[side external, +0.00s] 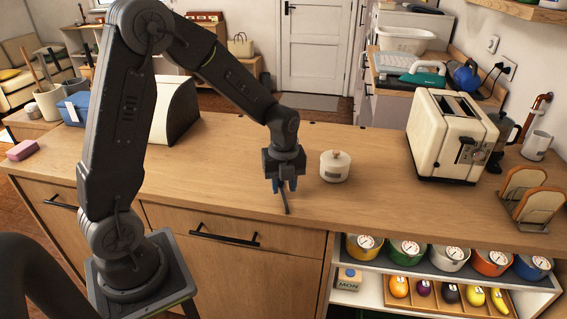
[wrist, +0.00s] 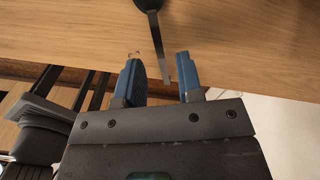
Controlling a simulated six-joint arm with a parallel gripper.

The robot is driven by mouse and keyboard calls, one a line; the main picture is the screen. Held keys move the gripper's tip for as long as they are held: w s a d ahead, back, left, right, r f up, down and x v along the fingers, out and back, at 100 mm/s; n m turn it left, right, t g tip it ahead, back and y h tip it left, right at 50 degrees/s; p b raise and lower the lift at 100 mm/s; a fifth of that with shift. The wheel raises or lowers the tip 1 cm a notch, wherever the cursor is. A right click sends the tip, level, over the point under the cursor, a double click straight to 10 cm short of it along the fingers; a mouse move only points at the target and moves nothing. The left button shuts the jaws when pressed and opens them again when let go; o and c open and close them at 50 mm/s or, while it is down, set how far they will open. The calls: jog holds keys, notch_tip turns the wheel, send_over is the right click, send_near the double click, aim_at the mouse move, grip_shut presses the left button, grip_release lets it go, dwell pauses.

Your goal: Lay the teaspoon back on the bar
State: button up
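The teaspoon (wrist: 157,40) shows in the wrist view with its dark bowl at the top edge, partly cut off, and its thin handle pointing down between my fingers. The handle end appears around the front edge of the wooden bar (wrist: 240,40). My gripper (wrist: 158,78) is open, its two blue fingers apart on either side of the handle end, the right finger closer to it. In the side view my gripper (side external: 284,186) points down low over the bar (side external: 230,180), and part of the spoon (side external: 287,205) shows below the fingers. I cannot tell whether anything touches.
A cream lidded jar (side external: 335,166) stands just right of my gripper. A toaster (side external: 446,135) and a toast rack (side external: 530,200) stand farther right. A rounded box (side external: 178,110) is at the left. The bar between box and gripper is clear.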

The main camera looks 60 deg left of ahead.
aim_at(284, 195)
notch_tip(284, 195, up, 10)
jog(key=s+d+r+n+t, duration=0.2)
jog(key=s+d+r+n, duration=0.1)
jog(key=s+n, duration=0.5)
jog(key=s+d+r+n+t, duration=0.3)
jog(key=s+n, duration=0.5)
jog(key=n, duration=0.6)
jog(key=shift+s+d+r+t, duration=0.35)
jog(key=shift+d+r, duration=0.2)
jog(key=shift+d, duration=0.65)
